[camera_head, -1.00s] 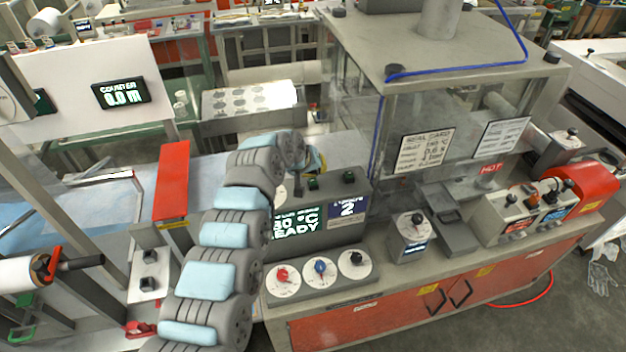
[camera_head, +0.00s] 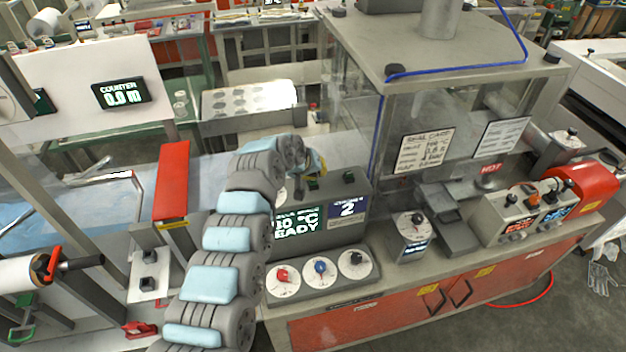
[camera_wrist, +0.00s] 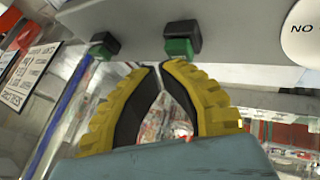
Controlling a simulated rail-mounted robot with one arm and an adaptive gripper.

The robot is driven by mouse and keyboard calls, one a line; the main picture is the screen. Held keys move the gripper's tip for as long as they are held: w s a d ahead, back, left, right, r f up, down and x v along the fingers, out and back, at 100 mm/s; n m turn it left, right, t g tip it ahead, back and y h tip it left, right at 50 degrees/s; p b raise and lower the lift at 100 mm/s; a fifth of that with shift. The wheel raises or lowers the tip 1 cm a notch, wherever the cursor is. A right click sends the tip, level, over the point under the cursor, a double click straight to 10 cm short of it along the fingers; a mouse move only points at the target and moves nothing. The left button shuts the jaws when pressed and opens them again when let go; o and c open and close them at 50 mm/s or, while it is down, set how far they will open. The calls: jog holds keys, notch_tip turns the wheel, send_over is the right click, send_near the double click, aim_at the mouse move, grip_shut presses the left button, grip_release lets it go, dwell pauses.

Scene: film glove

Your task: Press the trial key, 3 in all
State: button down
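Two green-and-black keys stand on the grey control box, one (camera_head: 314,183) near my gripper and one (camera_head: 348,177) to its right. Which is the trial key cannot be read. In the wrist view the nearer-looking key (camera_wrist: 181,40) is just above my fingertips, with a small gap showing; the other key (camera_wrist: 104,46) is to the left. My gripper (camera_wrist: 160,66) has yellow fingers with black pads, tips together, and nothing held between them. In the head view my gripper (camera_head: 318,168) is partly hidden by my arm. The blue display (camera_head: 348,207) shows 2.
A green display (camera_head: 297,222) reads READY, partly hidden by my arm. Red, blue and black knobs (camera_head: 320,267) sit in front of the box. A clear-walled housing (camera_head: 440,110) stands to the right. A red bar (camera_head: 172,180) is left of my arm.

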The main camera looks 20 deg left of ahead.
jog(key=shift+f, duration=0.45)
dwell(0.7)
jog(key=shift+r, duration=0.15)
jog(key=shift+r+p, duration=0.35)
jog(key=shift+r, duration=0.4)
jog(key=shift+r, duration=0.1)
jog(key=shift+r+p, duration=0.7)
jog(key=shift+r, duration=1.7)
